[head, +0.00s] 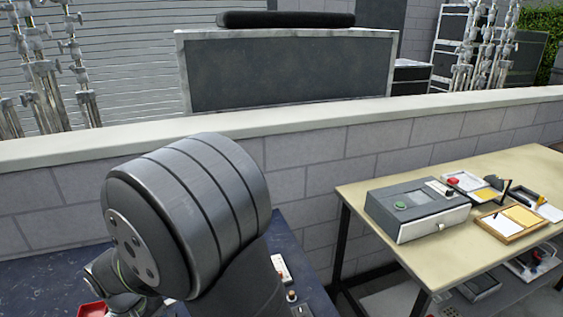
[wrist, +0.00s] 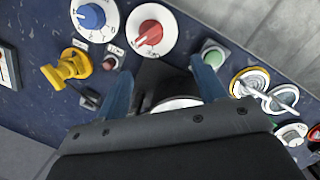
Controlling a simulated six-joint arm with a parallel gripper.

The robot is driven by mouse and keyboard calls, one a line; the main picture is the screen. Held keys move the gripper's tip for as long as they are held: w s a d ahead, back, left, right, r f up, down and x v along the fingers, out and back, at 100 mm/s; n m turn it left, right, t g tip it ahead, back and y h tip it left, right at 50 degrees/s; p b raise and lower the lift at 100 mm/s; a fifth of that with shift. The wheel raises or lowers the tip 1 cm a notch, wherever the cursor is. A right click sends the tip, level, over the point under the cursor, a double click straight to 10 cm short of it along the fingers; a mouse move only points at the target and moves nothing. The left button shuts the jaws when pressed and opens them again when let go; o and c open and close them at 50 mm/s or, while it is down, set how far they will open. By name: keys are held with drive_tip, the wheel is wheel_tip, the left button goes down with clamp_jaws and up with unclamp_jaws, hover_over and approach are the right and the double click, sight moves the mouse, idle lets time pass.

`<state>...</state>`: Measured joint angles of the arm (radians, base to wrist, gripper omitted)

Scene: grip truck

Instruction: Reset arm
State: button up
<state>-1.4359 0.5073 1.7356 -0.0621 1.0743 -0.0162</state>
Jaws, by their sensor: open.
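My gripper (wrist: 163,72) shows in the wrist view, with its two blue fingers spread apart over a dark blue panel (wrist: 35,115). A dark object (wrist: 165,84) with a pale rim lies in view between the fingers; I cannot tell what it is or whether a finger touches it. In the head view my arm's large grey joint fills the lower left and hides much of the dark blue surface (head: 40,275). My gripper cannot be made out there.
The panel carries a red knob (wrist: 151,30), a blue knob (wrist: 92,17), a yellow handle (wrist: 68,69), a green button (wrist: 212,54) and silver-handled dials (wrist: 283,97). A wooden table (head: 360,195) with a grey box (head: 412,207) stands right. A low block wall (head: 320,155) runs behind.

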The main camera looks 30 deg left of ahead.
drive_tip(key=d+f+m, duration=0.1)
drive_tip(key=f, duration=0.1)
drive_tip(key=d+f+m+y, duration=0.1)
drive_tip(key=f+m, duration=0.1)
drive_tip(key=w+d+f+m, duration=0.1)
drive_tip(key=shift+d+f+g+y, duration=0.25)
drive_tip(key=shift+f+g+y, duration=0.05)
drive_tip(key=shift+f+y, duration=0.1)
drive_tip(key=shift+d+f+m, duration=0.45)
drive_tip(key=shift+f+m, duration=0.05)
drive_tip(key=shift+f, duration=0.15)
drive_tip(key=shift+o, duration=0.5)
drive_tip(key=o, duration=0.7)
drive_tip(key=s+a+r+m, duration=0.2)
drive_tip(key=s+a+r, duration=0.2)
drive_tip(key=r, duration=0.5)
drive_tip(key=s+a+r+m, duration=0.1)
drive_tip(key=s+a+r, duration=0.25)
drive_tip(key=r, duration=0.45)
wheel_tip(320, 180, down, 9)
drive_tip(key=shift+s+f, duration=0.15)
drive_tip(key=shift+s, duration=0.3)
